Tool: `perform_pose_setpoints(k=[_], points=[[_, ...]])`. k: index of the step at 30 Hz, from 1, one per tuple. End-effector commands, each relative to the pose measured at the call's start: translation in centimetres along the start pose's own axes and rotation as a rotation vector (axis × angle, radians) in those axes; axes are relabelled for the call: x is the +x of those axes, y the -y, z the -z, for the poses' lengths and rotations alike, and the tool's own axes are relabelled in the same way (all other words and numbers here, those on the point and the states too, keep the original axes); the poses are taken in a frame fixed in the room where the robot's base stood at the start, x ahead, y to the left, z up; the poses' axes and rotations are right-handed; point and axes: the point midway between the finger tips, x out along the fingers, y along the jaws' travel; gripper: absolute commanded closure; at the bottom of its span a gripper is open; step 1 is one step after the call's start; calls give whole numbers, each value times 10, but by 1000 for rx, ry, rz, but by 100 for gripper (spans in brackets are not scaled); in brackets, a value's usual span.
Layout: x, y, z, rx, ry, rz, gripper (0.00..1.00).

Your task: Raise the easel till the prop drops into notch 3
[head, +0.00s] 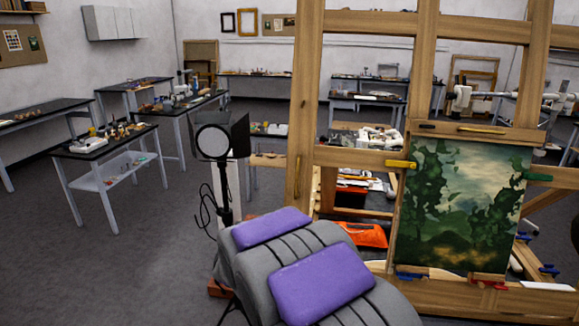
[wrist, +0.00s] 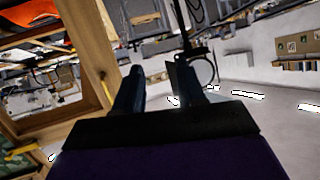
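The wooden easel (head: 427,60) stands upright at the right in the head view, with a green landscape painting (head: 465,205) on it. A yellow clip (head: 400,164) and a green clip (head: 538,177) sit at the painting's sides. A slim brass-coloured handle (head: 297,178) is on the left post. The prop and its notches cannot be made out. In the wrist view my gripper (wrist: 156,68) is open, with a clear gap between two dark fingers and nothing held. Part of the wooden frame (wrist: 90,50) shows left of the fingers, apart from them. The gripper is not visible in the head view.
A black studio lamp (head: 218,137) on a stand is close by, left of the easel, with a loose cable. Worktables (head: 105,141) with small items stand at the left. An orange item (head: 362,235) lies behind the easel frame. The grey floor at the lower left is clear.

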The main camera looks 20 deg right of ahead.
Motion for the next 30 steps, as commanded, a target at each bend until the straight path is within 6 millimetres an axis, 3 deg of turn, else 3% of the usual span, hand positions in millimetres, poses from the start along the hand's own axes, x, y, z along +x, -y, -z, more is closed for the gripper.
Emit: perform_pose_setpoints(k=[3,9,19,30], points=[[24,-24,39,5,-165,-146,61],[32,-57,73,-29,-381,-378,61],[30,-68,84,-71,-490,-519,61],[84,-112,116,-58,-483,-517,61]])
